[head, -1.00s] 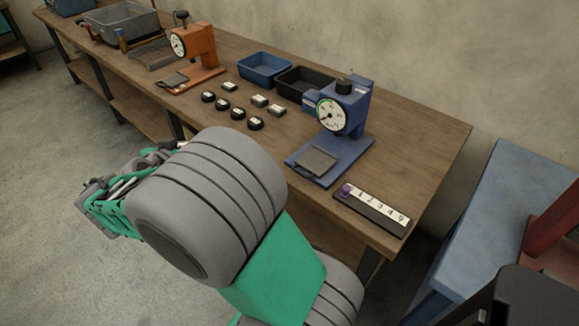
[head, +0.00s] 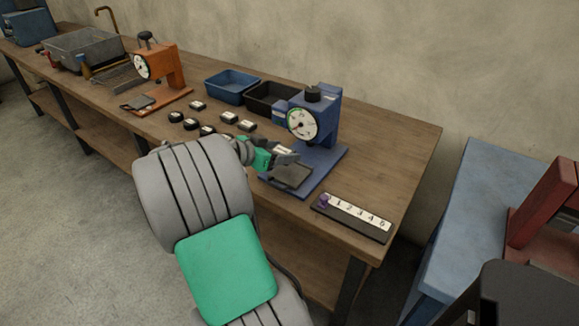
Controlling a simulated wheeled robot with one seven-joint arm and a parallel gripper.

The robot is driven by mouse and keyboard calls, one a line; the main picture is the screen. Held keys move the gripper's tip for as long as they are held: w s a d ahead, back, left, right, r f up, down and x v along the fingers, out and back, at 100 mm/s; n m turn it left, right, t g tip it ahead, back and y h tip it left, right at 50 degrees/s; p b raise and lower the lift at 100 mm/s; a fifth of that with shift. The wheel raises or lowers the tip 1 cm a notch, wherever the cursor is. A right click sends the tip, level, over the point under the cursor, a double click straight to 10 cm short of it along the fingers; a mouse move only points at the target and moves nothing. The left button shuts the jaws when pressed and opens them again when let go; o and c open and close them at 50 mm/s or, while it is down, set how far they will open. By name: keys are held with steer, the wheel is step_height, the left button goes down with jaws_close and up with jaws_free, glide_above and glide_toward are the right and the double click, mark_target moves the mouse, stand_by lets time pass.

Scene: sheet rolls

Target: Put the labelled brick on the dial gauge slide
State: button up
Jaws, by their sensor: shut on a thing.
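The blue dial gauge (head: 322,125) stands on the bench with a white round face. Its dark grey slide plate (head: 292,177) lies low at the front of its blue base. My gripper (head: 284,156) is just above the back of this plate, below the dial. It is shut on a small brick, mostly hidden by the fingers; a pale patch shows there, but I cannot read a label. I cannot tell whether the brick touches the plate. An orange dial gauge (head: 156,70) with its own plate stands farther left.
Several small labelled blocks (head: 228,117) sit left of the blue gauge. Behind them are a blue tray (head: 231,86) and a black tray (head: 270,98). A numbered strip with a purple peg (head: 352,216) lies at the front right.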

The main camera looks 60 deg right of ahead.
steer(key=f, duration=0.1)
steer(key=s+d+f, duration=0.1)
steer(key=d+f, duration=0.1)
steer(key=shift+s, duration=0.3)
step_height(320, 180, down, 3)
steer(key=shift+r, duration=0.1)
steer(key=shift+f, duration=0.3)
steer(key=o, duration=1.5)
steer(key=shift+c, duration=0.2)
